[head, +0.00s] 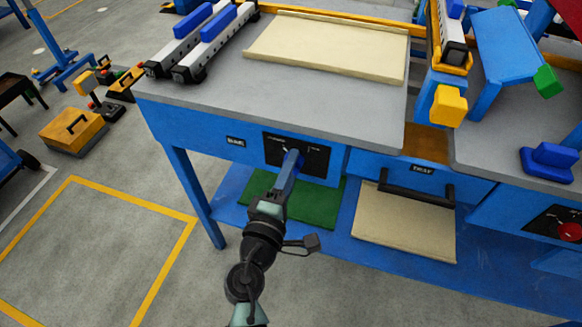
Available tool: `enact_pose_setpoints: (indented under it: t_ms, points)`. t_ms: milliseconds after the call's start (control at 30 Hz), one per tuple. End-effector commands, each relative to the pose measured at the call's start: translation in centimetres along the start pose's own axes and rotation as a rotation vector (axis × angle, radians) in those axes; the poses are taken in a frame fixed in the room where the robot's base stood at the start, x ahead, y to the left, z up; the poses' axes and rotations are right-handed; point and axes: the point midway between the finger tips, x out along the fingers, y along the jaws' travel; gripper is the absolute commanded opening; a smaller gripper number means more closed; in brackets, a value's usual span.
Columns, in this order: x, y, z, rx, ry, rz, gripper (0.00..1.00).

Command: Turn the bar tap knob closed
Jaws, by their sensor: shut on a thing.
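A black dial panel (318,160) with white markings is set in the front of the blue workbench, under its grey top. My gripper (292,162) reaches up from below to the middle of the panel and is shut on the knob. The fingertips are small and partly blocked by the gripper's own body.
A drawer with a black handle (415,190) is right of the panel. A green board (318,205) and a beige board (405,225) lie on the lower shelf. A red knob (569,231) is at far right. The floor at left is clear inside yellow lines.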

Motion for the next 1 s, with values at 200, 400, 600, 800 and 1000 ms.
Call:
enact_pose_setpoints:
  t_ms: [200,400,600,800,1000]
  points:
    - [-0.1,-0.1,-0.1,-0.004,0.002,-0.001,0.0]
    - [0.0,-0.1,-0.1,-0.003,0.002,-0.001,0.77]
    - [0.0,0.0,0.0,-0.001,0.001,0.0,0.78]
    - [-0.7,-0.1,-0.1,-0.001,0.002,-0.001,0.78]
    - [-4.0,-0.2,-0.1,-0.003,0.003,-0.003,0.78]
